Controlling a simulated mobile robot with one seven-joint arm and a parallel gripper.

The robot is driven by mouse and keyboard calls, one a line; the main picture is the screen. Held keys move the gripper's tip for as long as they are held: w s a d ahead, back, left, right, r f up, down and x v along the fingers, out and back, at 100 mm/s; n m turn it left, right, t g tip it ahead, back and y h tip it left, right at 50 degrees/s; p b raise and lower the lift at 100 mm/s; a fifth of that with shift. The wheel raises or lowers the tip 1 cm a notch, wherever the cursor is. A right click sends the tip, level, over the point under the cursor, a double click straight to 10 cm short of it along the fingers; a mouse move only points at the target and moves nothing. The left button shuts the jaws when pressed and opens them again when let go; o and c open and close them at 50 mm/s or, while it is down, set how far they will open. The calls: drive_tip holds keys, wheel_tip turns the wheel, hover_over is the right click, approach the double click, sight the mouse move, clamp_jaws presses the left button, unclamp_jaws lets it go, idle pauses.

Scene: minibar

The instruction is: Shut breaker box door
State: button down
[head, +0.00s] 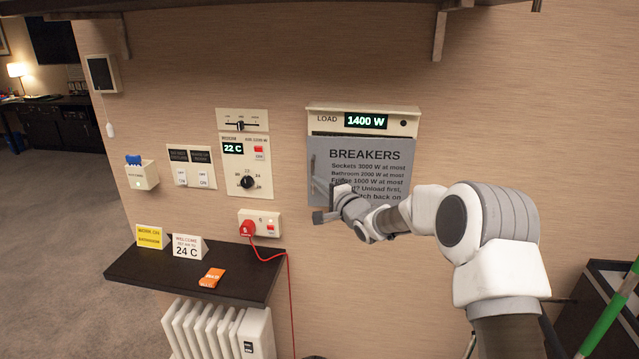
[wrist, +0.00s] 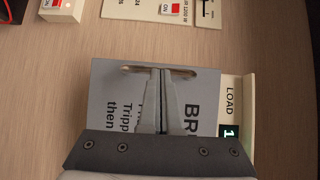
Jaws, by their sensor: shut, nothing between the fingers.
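The breaker box door (head: 365,158) is a grey panel lettered BREAKERS, below the cream box top (head: 318,119) with its 1400 W display. The door lies over the box front, close to parallel with the wall. I cannot tell whether it is flush. Its slim vertical handle (head: 313,172) is near the left edge. My gripper (head: 332,198) is in front of the door's lower left part. In the wrist view, the shut, empty fingers (wrist: 160,72) point at the door (wrist: 105,92), with their tips over the handle (wrist: 185,71). Contact is unclear. My arm hides the door's lower part.
Left of the box are a thermostat panel (head: 258,178), switches (head: 192,167) and a socket with a red plug (head: 248,228). A dark shelf (head: 180,280) with cards and a white radiator (head: 205,330) stand below. Wall right of the box is clear.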

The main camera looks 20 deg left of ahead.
drive_tip(key=shift+w+a+r+m+t+h+b, duration=0.1)
drive_tip(key=shift+w+a+m+t+h+b, duration=0.15)
drive_tip(key=shift+w+b, duration=0.25)
drive_tip(key=shift+w+a+r+m+t+h+b, duration=0.1)
drive_tip(key=shift+w+m+t+h+b, duration=0.25)
drive_tip(key=shift+b, duration=0.2)
drive_tip(key=shift+w+a+r+m+t+h+b, duration=0.1)
drive_tip(key=shift+w+a+m+t+h+b, duration=0.15)
drive_tip(key=shift+w+b, duration=0.3)
drive_tip(key=shift+r, duration=0.1)
drive_tip(key=shift+s, duration=0.1)
